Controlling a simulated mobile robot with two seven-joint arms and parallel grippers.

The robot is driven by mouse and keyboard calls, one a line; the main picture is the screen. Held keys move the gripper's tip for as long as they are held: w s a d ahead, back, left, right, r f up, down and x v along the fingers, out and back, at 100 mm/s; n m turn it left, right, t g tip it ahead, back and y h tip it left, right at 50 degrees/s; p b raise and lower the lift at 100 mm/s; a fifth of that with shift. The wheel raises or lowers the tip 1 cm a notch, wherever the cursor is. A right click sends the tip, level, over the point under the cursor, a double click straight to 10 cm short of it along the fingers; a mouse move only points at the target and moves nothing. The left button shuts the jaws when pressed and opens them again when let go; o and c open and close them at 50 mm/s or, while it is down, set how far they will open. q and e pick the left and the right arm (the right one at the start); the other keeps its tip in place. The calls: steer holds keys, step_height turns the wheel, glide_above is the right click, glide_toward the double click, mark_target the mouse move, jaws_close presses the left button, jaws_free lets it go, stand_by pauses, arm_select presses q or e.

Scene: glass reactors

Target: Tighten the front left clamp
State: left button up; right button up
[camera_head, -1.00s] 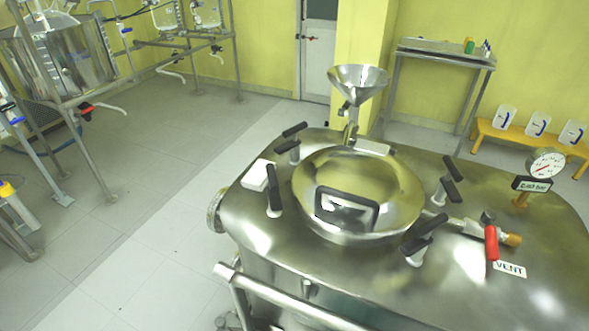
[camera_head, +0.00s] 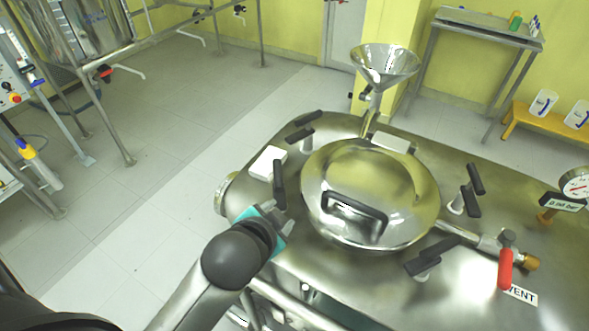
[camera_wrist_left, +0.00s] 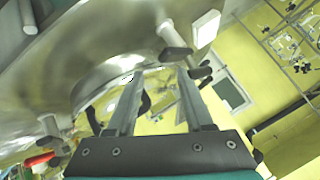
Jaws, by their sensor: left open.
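The front left clamp (camera_head: 279,182), a black bar handle on a pale post, stands left of the round steel lid (camera_head: 400,180) on the vessel top. In the left wrist view, a black clamp handle (camera_wrist_left: 176,54) on a pale post shows just beyond the fingertips; it appears to be this clamp. My left gripper (camera_head: 279,207) is open, its fingers beside the clamp's near end in the head view. In the left wrist view its two fingers (camera_wrist_left: 157,75) are spread, with nothing held between them. Contact with the clamp cannot be told. My right gripper is out of view.
A white block (camera_head: 267,161) sits just left of the clamp. Other clamps (camera_head: 300,137) (camera_head: 467,192) (camera_head: 432,257) surround the lid, which has a black handle (camera_head: 355,208). A funnel (camera_head: 385,64) rises behind; a red-handled vent valve (camera_head: 505,268) is at right.

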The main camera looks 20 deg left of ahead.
arm_select(q)
steer(key=w+d+r+m+t+h, duration=0.25)
steer(key=w+r+m+t, duration=0.3)
steer(key=r, duration=0.45)
steer(key=w+d+r+m+t+h, duration=0.2)
steer(key=w+d+r+m+t, duration=0.2)
steer(key=w+r+m, duration=0.4)
steer(key=s+d+r+m+g+h, duration=0.25)
steer(key=d+r+m+h, duration=0.3)
steer(key=m+h, duration=0.4)
steer(key=s+d+r+m+g+h, duration=0.2)
steer(key=d+r+m+g+h, duration=0.3)
steer(key=m, duration=0.8)
steer(key=m+g+y, duration=1.2)
steer(key=m+y, duration=0.6)
steer(key=m, duration=0.5)
glide_above(278, 172)
step_height(278, 172, down, 16)
steer(key=r, duration=0.1)
step_height(278, 172, down, 15)
steer(key=shift+r+b, duration=0.1)
steer(key=shift+b, duration=0.25)
